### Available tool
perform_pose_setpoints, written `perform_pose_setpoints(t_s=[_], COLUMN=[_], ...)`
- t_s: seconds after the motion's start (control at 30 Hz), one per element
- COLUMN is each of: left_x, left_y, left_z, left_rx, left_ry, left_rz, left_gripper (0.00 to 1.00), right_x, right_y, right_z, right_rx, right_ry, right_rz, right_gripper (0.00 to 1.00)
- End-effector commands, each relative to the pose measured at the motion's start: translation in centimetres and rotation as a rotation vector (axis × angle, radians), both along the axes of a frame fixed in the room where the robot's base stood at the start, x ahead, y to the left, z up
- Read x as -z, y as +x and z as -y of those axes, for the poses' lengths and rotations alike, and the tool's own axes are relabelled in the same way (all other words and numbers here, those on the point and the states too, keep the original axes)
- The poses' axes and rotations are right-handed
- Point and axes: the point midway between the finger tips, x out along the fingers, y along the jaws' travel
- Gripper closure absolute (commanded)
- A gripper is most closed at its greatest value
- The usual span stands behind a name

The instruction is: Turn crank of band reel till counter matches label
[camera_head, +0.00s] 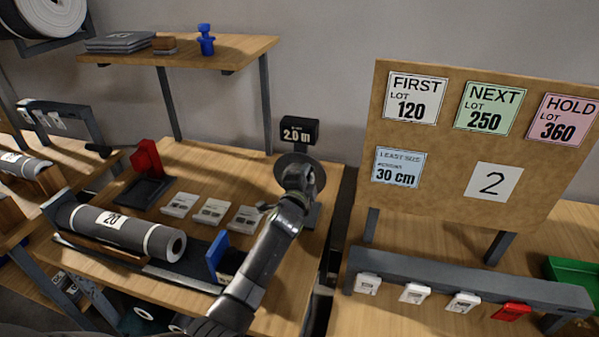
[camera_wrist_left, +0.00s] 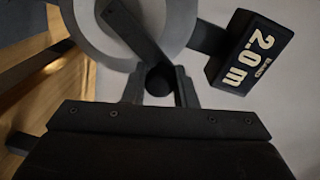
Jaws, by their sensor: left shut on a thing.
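The band reel (camera_head: 290,160) stands at the back of the left bench, mostly hidden behind my left arm. In the left wrist view its pale grey disc (camera_wrist_left: 175,15) fills the top, crossed by the dark crank arm (camera_wrist_left: 128,28). My left gripper (camera_head: 300,178) is at the reel, its fingers shut on the round black crank knob (camera_wrist_left: 158,80). My right gripper is out of view.
A grey roll marked 20 (camera_head: 115,230) lies on the left bench. A blue block (camera_head: 217,252), a red stand (camera_head: 146,158) and white cards (camera_head: 213,211) are near my arm. The board (camera_head: 440,215) stands right of the reel. A shelf (camera_head: 225,54) hangs behind.

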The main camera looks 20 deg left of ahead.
Motion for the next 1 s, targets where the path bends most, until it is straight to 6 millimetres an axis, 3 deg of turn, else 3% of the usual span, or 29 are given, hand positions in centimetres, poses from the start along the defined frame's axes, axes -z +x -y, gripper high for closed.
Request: perform_pose_setpoints(t_s=[0.4, 1.0], left_x=[2.3, 5.8], left_y=[0.1, 0.2], left_z=[2.1, 3.3], left_rx=[0.0, 0.0], left_ry=[0.394, 0.928], left_rz=[-0.025, -0.055], left_gripper=[1.0, 1.0], right_x=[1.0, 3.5], right_y=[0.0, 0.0], right_z=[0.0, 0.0], right_rx=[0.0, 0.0], right_ry=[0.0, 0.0], right_rz=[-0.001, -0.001], right_gripper=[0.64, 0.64])
